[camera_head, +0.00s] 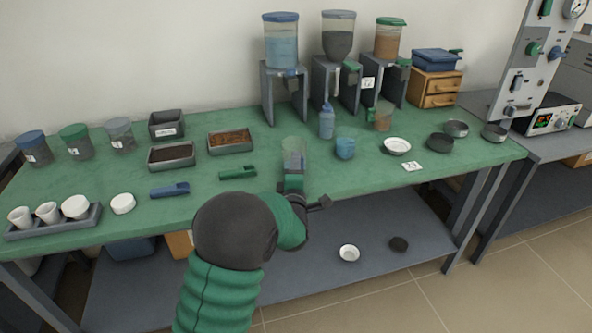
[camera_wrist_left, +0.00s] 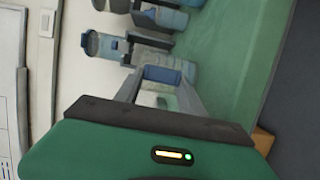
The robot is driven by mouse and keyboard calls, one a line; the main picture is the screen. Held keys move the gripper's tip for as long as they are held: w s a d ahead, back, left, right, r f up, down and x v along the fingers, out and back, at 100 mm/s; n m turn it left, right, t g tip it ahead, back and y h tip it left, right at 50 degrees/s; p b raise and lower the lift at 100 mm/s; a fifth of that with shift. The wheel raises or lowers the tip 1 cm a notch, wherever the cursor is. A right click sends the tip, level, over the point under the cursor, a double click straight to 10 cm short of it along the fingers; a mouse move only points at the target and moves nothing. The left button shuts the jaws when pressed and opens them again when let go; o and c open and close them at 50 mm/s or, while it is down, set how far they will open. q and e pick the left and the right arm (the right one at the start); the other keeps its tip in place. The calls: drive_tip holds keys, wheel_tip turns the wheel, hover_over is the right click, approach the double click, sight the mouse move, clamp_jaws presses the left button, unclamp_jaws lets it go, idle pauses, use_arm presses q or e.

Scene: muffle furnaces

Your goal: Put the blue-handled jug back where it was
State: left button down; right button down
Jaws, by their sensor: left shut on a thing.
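My left gripper (camera_head: 293,182) reaches over the front edge of the green table and is shut on a clear, see-through jug (camera_head: 293,153), which looks upright. A blue jug (camera_head: 345,148) stands on the table to the right of the held jug. A third jug (camera_head: 383,118) with brownish contents stands under the green-lidded dispenser. My right gripper is out of view.
Dispensers (camera_head: 338,45) line the back. A white dish (camera_head: 397,146) and dark bowls (camera_head: 440,142) are on the right; trays (camera_head: 231,139) and a green-handled tool (camera_head: 238,172) are left. Bare table lies around the held jug.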

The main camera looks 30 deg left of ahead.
use_arm(q)
drive_tip(key=shift+s+a+f, duration=0.1)
drive_tip(key=shift+a+f, duration=0.05)
drive_tip(key=shift+a, duration=0.05)
drive_tip(key=c, duration=0.7)
unclamp_jaws()
drive_tip(key=shift+d, duration=0.1)
